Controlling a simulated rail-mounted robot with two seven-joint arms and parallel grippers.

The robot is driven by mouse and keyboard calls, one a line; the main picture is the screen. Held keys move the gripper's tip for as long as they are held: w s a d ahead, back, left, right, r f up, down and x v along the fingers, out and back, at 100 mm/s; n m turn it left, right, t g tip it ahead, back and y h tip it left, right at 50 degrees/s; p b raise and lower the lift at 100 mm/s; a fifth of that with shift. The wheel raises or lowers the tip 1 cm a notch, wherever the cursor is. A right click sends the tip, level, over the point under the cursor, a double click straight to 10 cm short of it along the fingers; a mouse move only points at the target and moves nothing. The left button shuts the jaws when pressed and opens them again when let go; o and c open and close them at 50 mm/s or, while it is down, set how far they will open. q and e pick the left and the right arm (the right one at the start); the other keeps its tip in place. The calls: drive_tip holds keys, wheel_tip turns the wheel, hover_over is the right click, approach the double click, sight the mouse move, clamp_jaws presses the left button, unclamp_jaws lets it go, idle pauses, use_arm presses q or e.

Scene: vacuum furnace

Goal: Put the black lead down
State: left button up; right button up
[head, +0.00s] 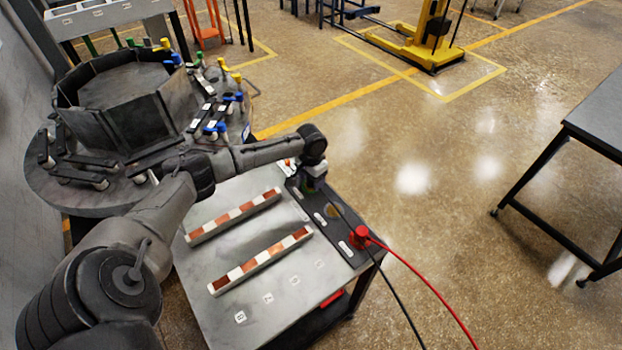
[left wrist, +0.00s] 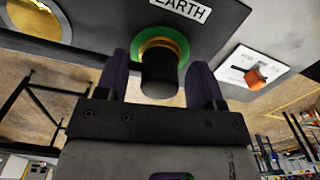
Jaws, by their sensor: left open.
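The black lead's plug (left wrist: 160,78) stands at the green and yellow ringed socket (left wrist: 183,45) beside the EARTH label in the left wrist view. Its black cable (head: 385,278) runs from beneath my left gripper down over the table edge to the floor in the head view. My left gripper (head: 314,172) points down over the dark panel at the table's far end. In the left wrist view its two fingers (left wrist: 160,70) are open, one on each side of the plug, with gaps visible. My right gripper is not in view.
A red plug with a red lead (head: 359,237) stands at the panel's near end. An orange switch (left wrist: 254,78) is near the EARTH socket. Two striped bars (head: 262,262) lie on the grey table. The round furnace plate (head: 45,190) is at left.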

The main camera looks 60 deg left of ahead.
use_arm(q)
wheel_tip(320, 180, up, 11)
drive_tip(key=p, duration=0.2)
drive_tip(key=shift+f+p, duration=0.15)
drive_tip(key=shift+p, duration=0.15)
drive_tip(key=shift+r, duration=0.75)
